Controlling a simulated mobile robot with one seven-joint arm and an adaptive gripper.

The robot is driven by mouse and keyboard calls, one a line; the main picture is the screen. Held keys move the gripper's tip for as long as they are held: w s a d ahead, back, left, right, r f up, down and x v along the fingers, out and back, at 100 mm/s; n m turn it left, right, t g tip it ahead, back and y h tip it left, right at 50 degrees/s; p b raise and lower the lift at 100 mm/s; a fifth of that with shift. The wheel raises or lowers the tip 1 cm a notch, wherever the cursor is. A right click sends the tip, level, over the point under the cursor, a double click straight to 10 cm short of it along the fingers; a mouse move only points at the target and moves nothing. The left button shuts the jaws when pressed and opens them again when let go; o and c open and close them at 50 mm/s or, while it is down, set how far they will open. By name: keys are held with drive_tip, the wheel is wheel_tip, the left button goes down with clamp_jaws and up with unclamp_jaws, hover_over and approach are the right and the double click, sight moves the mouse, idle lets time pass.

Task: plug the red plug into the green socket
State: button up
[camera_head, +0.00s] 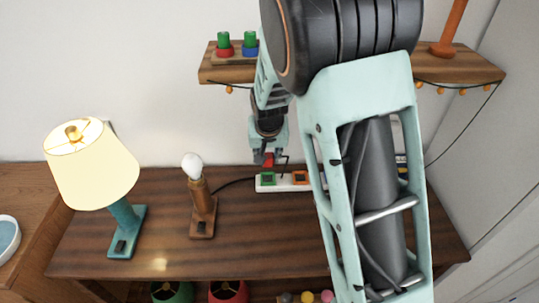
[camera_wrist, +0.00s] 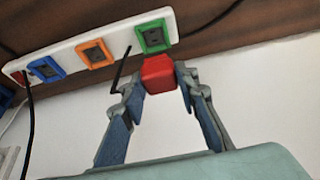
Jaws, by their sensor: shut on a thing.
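My gripper (camera_wrist: 160,88) is shut on the red plug (camera_wrist: 158,73), a small red block between its fingertips. In the wrist view the plug is right beside the green socket (camera_wrist: 154,37) at the end of a white power strip (camera_wrist: 62,49); I cannot tell whether they touch. In the head view my gripper (camera_head: 268,152) holds the red plug (camera_head: 267,160) just above and behind the green socket (camera_head: 267,178). The plug's prongs are hidden.
An orange socket (camera_head: 300,177) and a blue socket (camera_wrist: 47,67) share the strip. A black cord stands close to the plug. A bulb lamp (camera_head: 201,208) and a teal lamp (camera_head: 123,226) stand left on the wooden table (camera_head: 160,236). A shelf (camera_head: 222,74) hangs above.

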sight(268, 166)
drive_tip(key=shift+f, duration=0.15)
drive_tip(key=shift+f+b, duration=2.1)
drive_tip(key=shift+f, duration=0.7)
drive_tip(key=shift+f+b, duration=0.6)
drive_tip(key=o, duration=1.3)
drive_tip(key=shift+r, duration=0.1)
drive_tip(key=v, duration=1.2)
